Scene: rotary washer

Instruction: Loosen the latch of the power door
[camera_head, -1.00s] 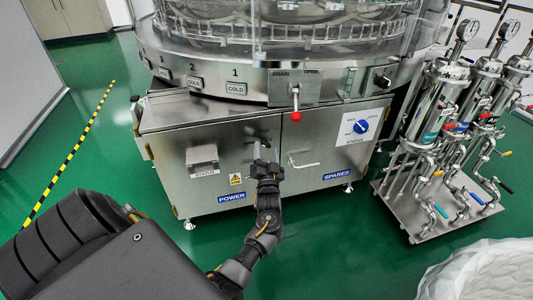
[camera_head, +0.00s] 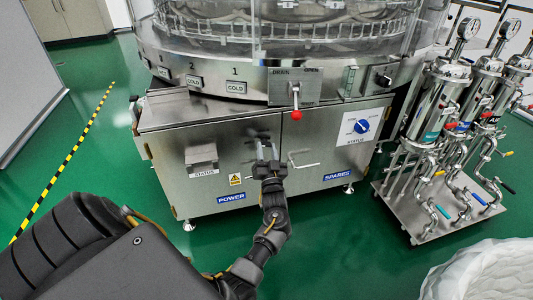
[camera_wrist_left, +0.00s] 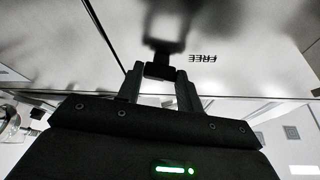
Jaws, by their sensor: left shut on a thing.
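The power door (camera_head: 225,155) is the left steel cabinet door, shut, with a blue POWER label (camera_head: 231,197) low on it. Its dark latch (camera_wrist_left: 159,71) sits between my fingers in the left wrist view, standing out from the steel face. My left gripper (camera_head: 267,148) is at the upper right part of this door, near the seam with the spares door. It is shut on the latch. The fingers hide most of the latch in the head view, so its exact angle is hard to tell. My right gripper is not in view.
The spares door (camera_head: 320,150) has a blue dial (camera_head: 361,126) and a bar handle (camera_head: 304,165) just right of my gripper. A red-tipped drain lever (camera_head: 296,103) hangs above. A cart of steel cylinders (camera_head: 440,110) stands at right. Green floor in front is clear.

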